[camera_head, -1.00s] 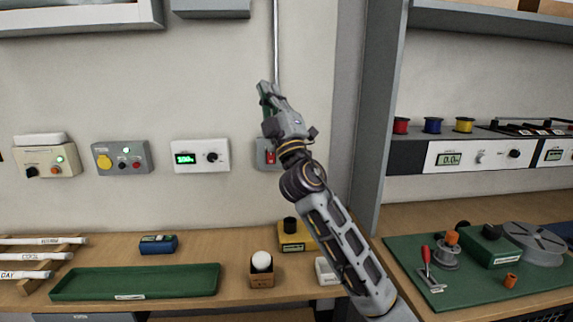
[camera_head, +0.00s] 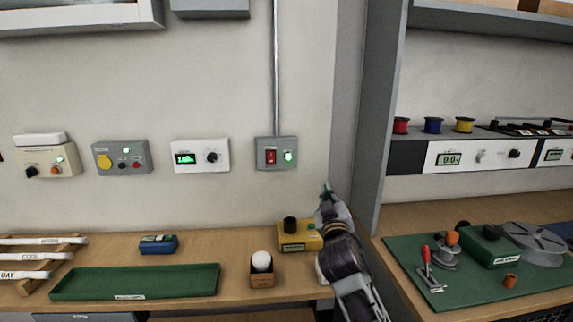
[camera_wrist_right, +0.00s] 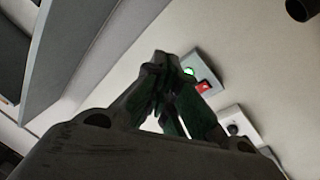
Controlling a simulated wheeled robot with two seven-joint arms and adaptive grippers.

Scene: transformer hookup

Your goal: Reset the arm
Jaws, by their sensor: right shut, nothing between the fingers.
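My right gripper (camera_head: 328,192) is shut and empty. In the head view it is low, in front of the wall at the right end of the left bench, beside the grey upright post. It also shows in the right wrist view (camera_wrist_right: 162,62), its green-padded fingers together. A grey switch box (camera_head: 277,153) with a red rocker and a lit green lamp is on the wall, up and left of the gripper and apart from it. It shows beyond the fingers in the right wrist view (camera_wrist_right: 202,80). My left gripper is not in view.
A yellow box with a black knob (camera_head: 298,238) stands just left of my right arm. A white ball (camera_head: 262,261) sits on a wooden block. The grey post (camera_head: 372,130) is close on the right. A green tray (camera_head: 135,282) lies at left.

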